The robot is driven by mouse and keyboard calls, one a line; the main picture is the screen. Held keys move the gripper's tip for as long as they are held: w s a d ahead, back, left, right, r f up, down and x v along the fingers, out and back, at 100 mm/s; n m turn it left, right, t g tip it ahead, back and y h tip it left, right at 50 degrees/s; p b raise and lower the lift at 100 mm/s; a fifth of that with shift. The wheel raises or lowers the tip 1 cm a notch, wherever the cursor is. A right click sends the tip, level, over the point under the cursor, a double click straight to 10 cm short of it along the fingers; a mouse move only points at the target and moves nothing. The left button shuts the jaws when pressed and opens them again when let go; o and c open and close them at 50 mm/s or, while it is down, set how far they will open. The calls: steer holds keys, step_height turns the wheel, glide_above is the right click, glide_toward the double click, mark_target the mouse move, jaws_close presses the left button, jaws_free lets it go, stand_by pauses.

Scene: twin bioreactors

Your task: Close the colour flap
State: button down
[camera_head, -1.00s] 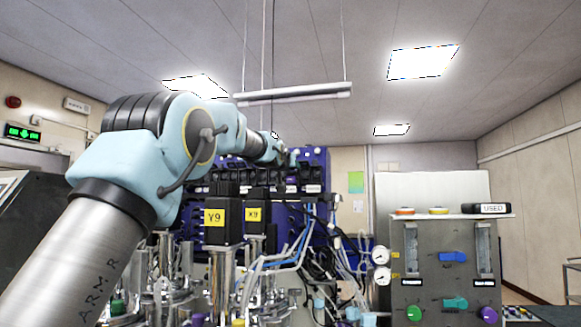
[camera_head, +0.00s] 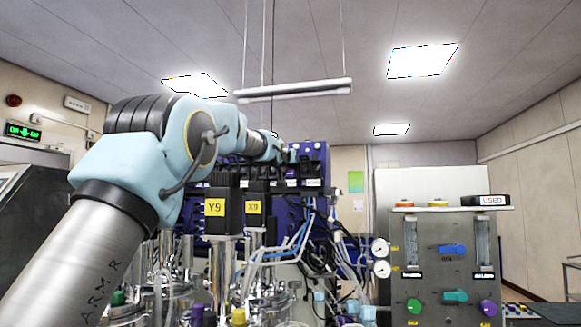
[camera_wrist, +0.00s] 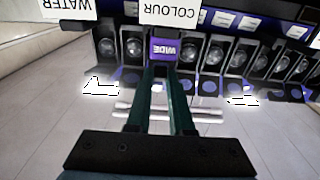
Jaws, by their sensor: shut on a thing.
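The upside-down COLOUR label (camera_wrist: 170,13) is at the top middle of the wrist view, on a dark blue rack edge. Directly below it is a purple piece marked WIDE (camera_wrist: 165,46). The dark green fingers of my gripper (camera_wrist: 166,68) reach up to this piece and are shut on it. Whether the piece is the colour flap itself or a tab on it, I cannot tell. In the head view my arm reaches to the blue rack (camera_head: 322,160), and the fingertips are too small there to make out.
Several black housings with round lenses (camera_wrist: 213,55) stand closely on both sides of the purple piece. A WATER label (camera_wrist: 68,8) is at the left. Motors marked Y9 (camera_head: 215,208) and X9 (camera_head: 254,209), tubes and a grey control panel (camera_head: 432,264) stand in front of or beside the rack.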

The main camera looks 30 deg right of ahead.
steer(key=shift+f+t+h+b, duration=0.3)
steer(key=shift+b, duration=0.45)
steer(key=shift+r, duration=0.2)
steer(key=c, duration=0.8)
jaws_free()
